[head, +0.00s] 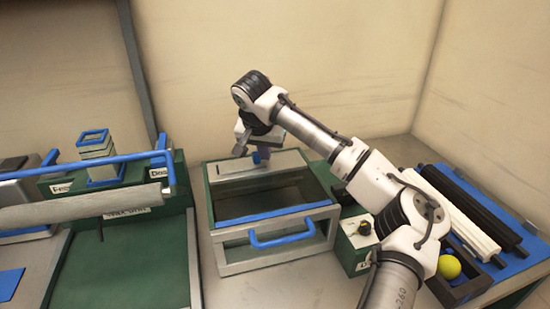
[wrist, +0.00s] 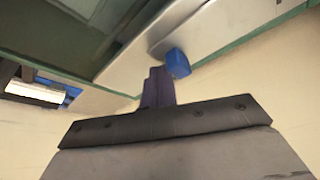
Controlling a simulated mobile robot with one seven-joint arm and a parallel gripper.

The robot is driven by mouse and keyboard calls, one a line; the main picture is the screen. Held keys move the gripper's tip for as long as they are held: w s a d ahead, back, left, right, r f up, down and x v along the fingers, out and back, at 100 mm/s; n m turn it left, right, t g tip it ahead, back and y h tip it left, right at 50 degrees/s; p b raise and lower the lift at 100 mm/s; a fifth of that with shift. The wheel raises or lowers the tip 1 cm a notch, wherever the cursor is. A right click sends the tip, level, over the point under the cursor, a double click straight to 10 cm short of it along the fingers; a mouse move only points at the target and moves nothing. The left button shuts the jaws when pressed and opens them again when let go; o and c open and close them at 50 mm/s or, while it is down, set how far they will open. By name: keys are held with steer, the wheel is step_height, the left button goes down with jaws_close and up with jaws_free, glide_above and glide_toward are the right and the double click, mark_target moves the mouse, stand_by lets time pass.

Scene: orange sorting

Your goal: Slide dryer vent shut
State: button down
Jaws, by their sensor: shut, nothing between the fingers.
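The dryer (head: 222,252) is a grey-framed box with green sides and a blue front handle (head: 283,236). A flat grey vent plate (head: 228,170) lies across the back of its top. The top in front of the plate is open or see-through, with green showing inside. A small blue knob (head: 262,157) stands on the plate; it also shows in the wrist view (wrist: 177,62). My gripper (head: 246,146) is at the knob, pointing down, its tips partly hidden in the head view. In the wrist view its dark fingers (wrist: 158,88) are shut and empty beside the knob; contact is unclear.
Left of the dryer is a green bench (head: 120,262) with a grey roller (head: 80,208), a blue rail and labels. To the right stand a small green box (head: 357,240) with a knob and a blue tray (head: 515,262) with rollers and a yellow ball (head: 449,267). Walls stand close behind.

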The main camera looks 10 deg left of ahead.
steer(key=shift+s+a, duration=0.25)
steer(key=shift+a, duration=0.4)
step_height(320, 180, up, 7)
steer(key=d+p, duration=0.1)
steer(key=p, duration=0.4)
steer(key=shift+w+p, duration=0.2)
steer(key=shift+p, duration=0.15)
